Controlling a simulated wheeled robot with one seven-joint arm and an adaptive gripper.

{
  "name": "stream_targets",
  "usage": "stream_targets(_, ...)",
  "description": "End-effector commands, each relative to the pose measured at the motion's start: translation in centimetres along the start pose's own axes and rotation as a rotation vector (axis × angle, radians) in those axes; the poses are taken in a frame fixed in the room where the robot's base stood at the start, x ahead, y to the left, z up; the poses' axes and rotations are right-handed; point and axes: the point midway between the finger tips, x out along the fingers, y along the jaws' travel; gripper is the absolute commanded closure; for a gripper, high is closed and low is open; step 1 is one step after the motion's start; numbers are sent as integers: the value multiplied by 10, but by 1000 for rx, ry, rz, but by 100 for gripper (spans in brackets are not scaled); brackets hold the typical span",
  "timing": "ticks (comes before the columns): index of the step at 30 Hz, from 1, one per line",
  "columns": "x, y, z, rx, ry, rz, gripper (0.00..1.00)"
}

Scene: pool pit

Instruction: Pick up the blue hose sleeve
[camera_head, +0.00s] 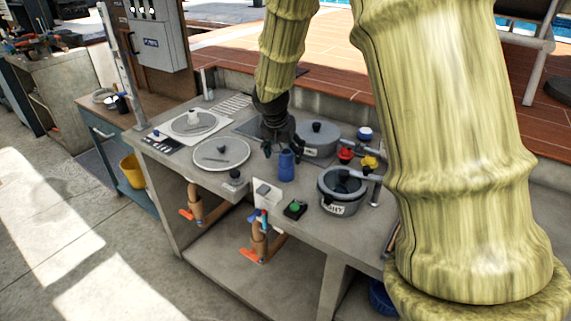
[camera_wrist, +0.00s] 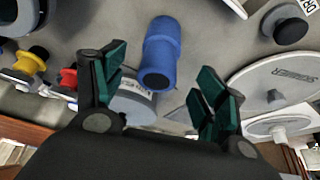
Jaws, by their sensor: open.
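The blue hose sleeve (camera_head: 287,165) stands upright on the grey counter, a short ribbed cylinder. In the wrist view the sleeve (camera_wrist: 161,52) lies ahead of and between my finger pads, with its dark open end facing me. My gripper (camera_head: 278,150) is just above and beside the sleeve in the head view. In the wrist view my gripper (camera_wrist: 160,85) is open with green finger pads spread apart and nothing between the tips touching the sleeve that I can see.
A grey lidded pot (camera_head: 318,139) stands close behind the sleeve. A red knob (camera_head: 346,155) and a yellow knob (camera_head: 370,162) are to the right. A dark bucket (camera_head: 341,190) is front right; a round lid (camera_head: 221,153) lies left. A small black box with a green button (camera_head: 295,209) is in front.

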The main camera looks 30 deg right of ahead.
Motion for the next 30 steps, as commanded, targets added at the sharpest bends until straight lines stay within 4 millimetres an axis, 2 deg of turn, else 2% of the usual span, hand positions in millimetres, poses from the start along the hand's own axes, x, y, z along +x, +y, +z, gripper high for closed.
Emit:
stream_targets(4, 16, 1, 0, 1, -1, 1, 28)
stream_targets(14, 32, 2, 1, 2, -1, 1, 28)
stream_targets(24, 68, 4, 6, 3, -2, 2, 28)
stream_targets(30, 76, 3, 5, 4, -1, -1, 28)
